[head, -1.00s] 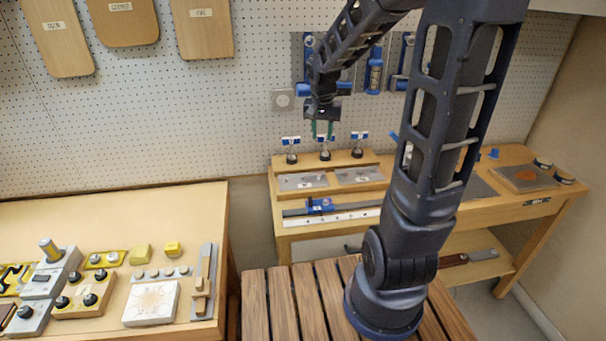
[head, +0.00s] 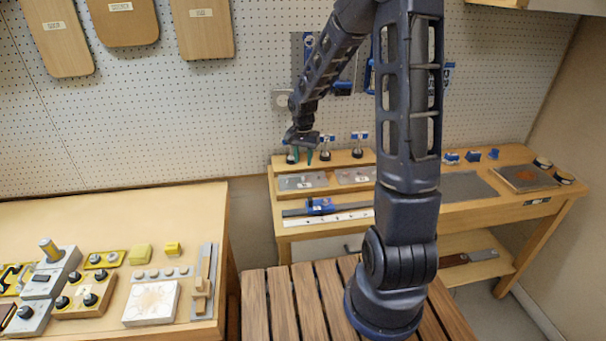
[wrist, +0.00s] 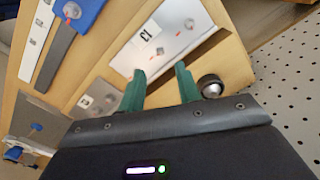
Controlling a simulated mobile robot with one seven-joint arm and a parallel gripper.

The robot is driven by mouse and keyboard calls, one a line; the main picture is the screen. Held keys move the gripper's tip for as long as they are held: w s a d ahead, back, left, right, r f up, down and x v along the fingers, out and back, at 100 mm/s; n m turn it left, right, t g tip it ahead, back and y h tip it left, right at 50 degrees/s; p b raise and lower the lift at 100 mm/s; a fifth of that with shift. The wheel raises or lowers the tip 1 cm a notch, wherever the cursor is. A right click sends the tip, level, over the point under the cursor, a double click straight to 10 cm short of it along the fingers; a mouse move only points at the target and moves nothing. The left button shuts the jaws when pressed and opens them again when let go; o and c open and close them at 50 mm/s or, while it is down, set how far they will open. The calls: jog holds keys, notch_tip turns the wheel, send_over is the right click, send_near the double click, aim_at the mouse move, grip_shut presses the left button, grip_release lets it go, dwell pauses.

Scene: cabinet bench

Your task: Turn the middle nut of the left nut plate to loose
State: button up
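Two grey metal plates lie on the wooden stand on the right bench. The left nut plate (head: 302,181) also shows at the top of the wrist view (wrist: 168,38), with a white label and small silvery nuts. The right plate (head: 355,175) shows partly behind a finger in the wrist view (wrist: 98,97). The nuts are too small to tell apart or read their setting. My gripper (head: 302,156) is open and empty, behind the left plate near the left and middle black posts. In the wrist view its green fingers (wrist: 161,72) are apart, pointing towards the left plate.
Black posts with blue and white tops stand on the stand's back step, including a middle one (head: 325,147). One round black knob (wrist: 210,86) is close beside a finger. A blue slider (head: 320,205) sits on a rail in front. The pegboard (head: 235,110) rises behind.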

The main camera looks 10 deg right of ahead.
aim_at(303, 177)
notch_tip(303, 177, down, 7)
jog(key=shift+r, duration=0.1)
dwell(0.3)
grip_shut()
